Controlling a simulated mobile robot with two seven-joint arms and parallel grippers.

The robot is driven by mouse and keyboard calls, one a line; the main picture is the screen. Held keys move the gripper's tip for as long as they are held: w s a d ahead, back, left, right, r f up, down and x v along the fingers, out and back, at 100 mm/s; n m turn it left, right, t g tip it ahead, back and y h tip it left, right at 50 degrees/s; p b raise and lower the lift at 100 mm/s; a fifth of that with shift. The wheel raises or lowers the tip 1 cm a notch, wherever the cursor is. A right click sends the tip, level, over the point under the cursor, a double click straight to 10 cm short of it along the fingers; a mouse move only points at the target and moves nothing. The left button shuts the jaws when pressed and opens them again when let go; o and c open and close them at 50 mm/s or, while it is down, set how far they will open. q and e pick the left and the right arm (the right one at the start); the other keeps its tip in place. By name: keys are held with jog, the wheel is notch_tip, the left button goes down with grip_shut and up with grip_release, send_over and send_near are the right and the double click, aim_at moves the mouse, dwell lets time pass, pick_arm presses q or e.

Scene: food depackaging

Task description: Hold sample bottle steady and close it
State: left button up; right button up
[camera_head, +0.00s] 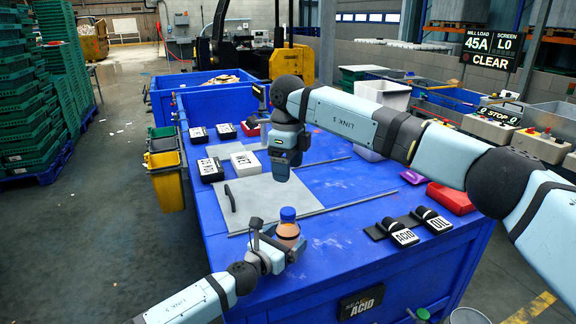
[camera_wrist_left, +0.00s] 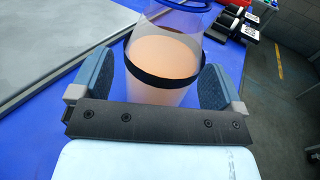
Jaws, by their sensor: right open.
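The sample bottle (camera_head: 288,232), clear with orange-brown contents and a dark band, stands upright near the front of the blue table. A blue cap (camera_head: 288,214) is on its top; whether it is tight cannot be told. My right gripper (camera_head: 284,172) is open and empty. It points down above the grey plate, behind the bottle and higher.
A grey plate with a black handle (camera_head: 262,203) lies on the blue table (camera_head: 345,215). Labelled black and white blocks stand at the left, and ACID and OIL blocks (camera_head: 403,234) at the right. A red box (camera_head: 450,198) is beyond them. The table around the bottle's right side is clear.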

pick_arm(q)
jog(key=shift+s, duration=0.1)
jog(key=v, duration=1.3)
jog(key=shift+s+a, duration=0.25)
jog(key=shift+s, duration=0.05)
